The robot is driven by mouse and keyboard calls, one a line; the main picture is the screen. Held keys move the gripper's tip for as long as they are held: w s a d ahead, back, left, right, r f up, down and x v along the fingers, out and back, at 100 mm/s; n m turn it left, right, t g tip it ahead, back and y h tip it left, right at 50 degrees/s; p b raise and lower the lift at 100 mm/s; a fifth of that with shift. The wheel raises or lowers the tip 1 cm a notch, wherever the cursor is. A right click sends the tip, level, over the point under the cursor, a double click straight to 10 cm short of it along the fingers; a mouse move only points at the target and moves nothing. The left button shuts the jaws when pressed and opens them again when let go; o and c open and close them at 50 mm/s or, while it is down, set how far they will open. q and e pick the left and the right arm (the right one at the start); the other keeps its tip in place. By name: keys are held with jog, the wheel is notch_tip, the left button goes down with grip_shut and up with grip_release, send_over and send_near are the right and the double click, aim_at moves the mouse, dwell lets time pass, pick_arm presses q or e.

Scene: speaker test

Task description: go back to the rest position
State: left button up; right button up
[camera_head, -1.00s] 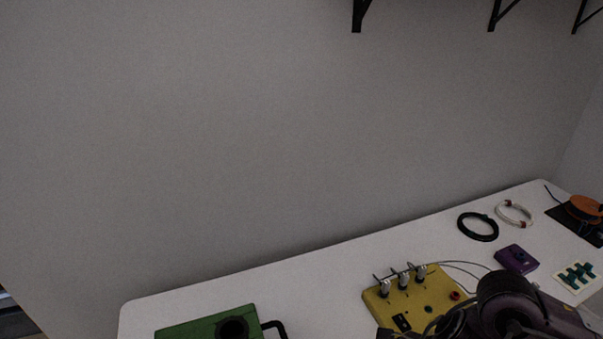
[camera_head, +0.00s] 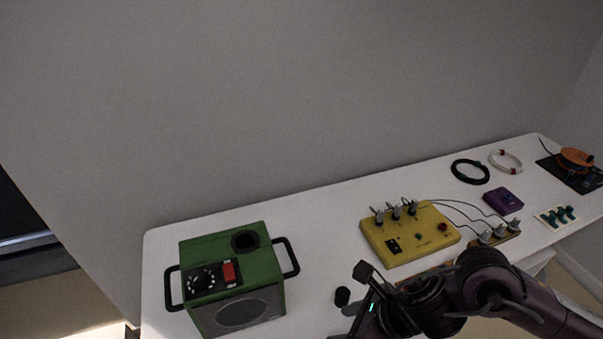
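My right arm comes in from the lower right, over the front of the table. Its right gripper (camera_head: 343,322) is at the bottom edge, partly cut off by the frame. Two grey finger shapes point left and look apart, with bare table between them, and I see nothing held. The gripper is right of the green speaker box (camera_head: 232,252) and in front of the yellow panel (camera_head: 410,235). My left gripper is not in view.
A purple box (camera_head: 502,200), a black cable coil (camera_head: 470,171), a white coil (camera_head: 506,161) and an orange reel (camera_head: 575,160) lie at the right. The white table (camera_head: 320,220) is clear between box and panel.

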jog(key=w+a+r+m+t+y, duration=0.25)
jog(key=a+r+m+t, duration=0.35)
jog(key=m, duration=0.5)
jog(key=w+d+m+h, duration=0.3)
jog(key=m, duration=1)
jog(key=s+d+f+m+g+h, duration=0.3)
jog(key=s+d+f+m, duration=0.3)
jog(key=m, duration=0.5)
jog(key=s+d+f+m+g+h, duration=0.25)
jog(key=s+d+f+m, duration=0.2)
jog(key=d+m, duration=0.55)
notch_tip(320, 180, down, 31)
jog(key=s+a+g, duration=0.1)
jog(key=s, duration=0.1)
jog(key=s+d+f+g, duration=0.1)
jog(key=s+d+f, duration=0.2)
jog(key=s+f, duration=1.3)
jog(key=s, duration=0.2)
jog(key=shift+s, duration=0.35)
